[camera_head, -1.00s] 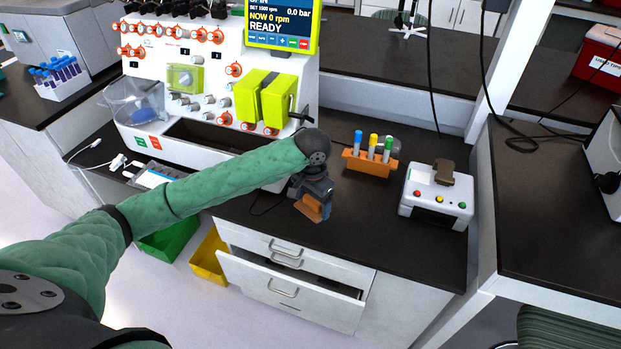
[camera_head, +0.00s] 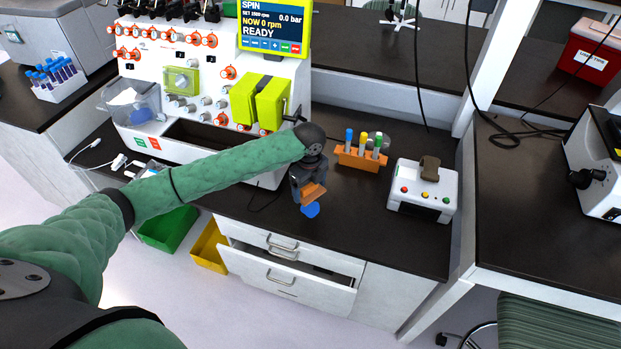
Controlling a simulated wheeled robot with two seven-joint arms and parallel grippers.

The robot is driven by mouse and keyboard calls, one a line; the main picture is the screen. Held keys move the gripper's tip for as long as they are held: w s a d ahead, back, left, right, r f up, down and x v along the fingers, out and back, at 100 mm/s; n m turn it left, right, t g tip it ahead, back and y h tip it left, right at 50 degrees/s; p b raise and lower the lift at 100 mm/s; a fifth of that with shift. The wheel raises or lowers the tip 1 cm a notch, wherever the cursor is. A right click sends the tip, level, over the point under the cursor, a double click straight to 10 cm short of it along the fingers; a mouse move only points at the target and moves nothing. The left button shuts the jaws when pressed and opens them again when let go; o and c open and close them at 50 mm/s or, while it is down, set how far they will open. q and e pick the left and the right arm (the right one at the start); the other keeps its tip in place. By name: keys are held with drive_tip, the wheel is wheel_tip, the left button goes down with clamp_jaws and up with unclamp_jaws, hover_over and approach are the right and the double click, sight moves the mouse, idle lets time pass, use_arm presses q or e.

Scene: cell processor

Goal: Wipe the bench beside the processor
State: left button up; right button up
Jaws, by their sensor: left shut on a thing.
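The processor (camera_head: 215,70) is a white machine with orange knobs, lime-green parts and a screen reading READY. My left gripper (camera_head: 312,193) is over the bench at the processor's right front corner, pointing down. Its orange fingers are shut on a small blue wipe (camera_head: 310,210), which shows below the fingertips. The wipe is at or just above the bench top; I cannot tell if it touches. My right gripper is not in view.
An orange rack (camera_head: 350,160) with several coloured tubes stands behind and right of the gripper. A white box with coloured buttons (camera_head: 422,205) stands further right. A drawer (camera_head: 290,284) below is partly open. Dark cables lie on the right-hand bench.

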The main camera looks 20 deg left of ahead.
sight(311, 191)
use_arm(q)
drive_tip(key=m, duration=0.2)
drive_tip(key=w+m+p, duration=0.1)
drive_tip(key=m, duration=0.2)
drive_tip(key=shift+r+p, duration=0.15)
drive_tip(key=shift+p, duration=0.15)
drive_tip(key=shift+w+m, duration=0.1)
drive_tip(key=shift+m, duration=0.3)
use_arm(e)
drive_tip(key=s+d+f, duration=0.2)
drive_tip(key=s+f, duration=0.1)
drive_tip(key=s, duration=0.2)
use_arm(q)
drive_tip(key=shift+f+b, duration=0.3)
drive_tip(key=shift+f, duration=0.25)
wheel_tip(311, 191, down, 3)
drive_tip(key=shift+r+b, duration=0.2)
drive_tip(key=shift+b, duration=1.05)
wheel_tip(311, 191, down, 2)
drive_tip(key=shift+f+b, duration=0.1)
drive_tip(key=shift+b, duration=0.9)
drive_tip(key=shift+f, duration=0.15)
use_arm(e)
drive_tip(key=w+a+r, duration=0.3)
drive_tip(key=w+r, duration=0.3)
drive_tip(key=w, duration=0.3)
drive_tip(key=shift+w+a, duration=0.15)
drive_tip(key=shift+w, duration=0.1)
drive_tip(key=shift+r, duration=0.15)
